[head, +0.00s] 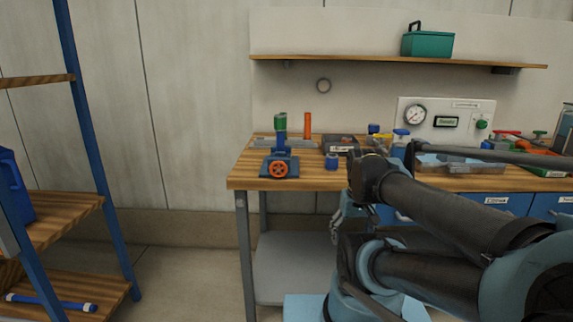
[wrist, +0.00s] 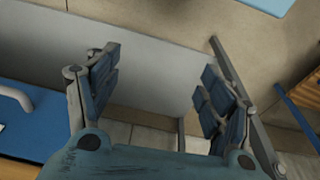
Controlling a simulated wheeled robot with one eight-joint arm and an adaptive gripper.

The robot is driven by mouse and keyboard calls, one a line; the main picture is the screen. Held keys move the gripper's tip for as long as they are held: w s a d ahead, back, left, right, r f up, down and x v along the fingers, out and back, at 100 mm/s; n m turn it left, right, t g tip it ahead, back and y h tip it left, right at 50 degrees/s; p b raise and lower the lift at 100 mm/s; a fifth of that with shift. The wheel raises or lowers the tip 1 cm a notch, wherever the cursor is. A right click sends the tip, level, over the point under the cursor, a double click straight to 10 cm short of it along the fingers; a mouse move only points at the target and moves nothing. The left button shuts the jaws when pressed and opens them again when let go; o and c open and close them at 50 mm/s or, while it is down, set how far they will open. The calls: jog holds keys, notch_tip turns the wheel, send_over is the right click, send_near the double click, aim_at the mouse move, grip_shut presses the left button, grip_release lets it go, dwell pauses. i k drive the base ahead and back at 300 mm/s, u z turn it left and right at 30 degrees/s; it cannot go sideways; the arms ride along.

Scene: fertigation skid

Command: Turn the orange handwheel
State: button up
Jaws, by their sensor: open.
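The orange handwheel (head: 279,169) is a small spoked wheel on the front of a blue valve body (head: 284,157). The valve stands near the left front of the wooden workbench, with a green-topped blue upright above it. In the head view my gripper (head: 338,228) hangs at the bench's front edge, to the right of and below the handwheel, apart from it and partly hidden by my arm. In the wrist view my gripper (wrist: 158,90) is open and empty, its two fingers wide apart over the bench's lower shelf and the floor. The handwheel is not in the wrist view.
A blue-framed shelf rack (head: 95,150) stands at the left. Floor between rack and bench is clear. Blue drawers (head: 500,203) are under the bench at right.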

aim_at(278, 170)
jog(key=z, duration=0.9)
jog(key=k, duration=1.8)
jog(key=u, duration=0.9)
jog(key=i, duration=1)
jog(key=z, duration=0.05)
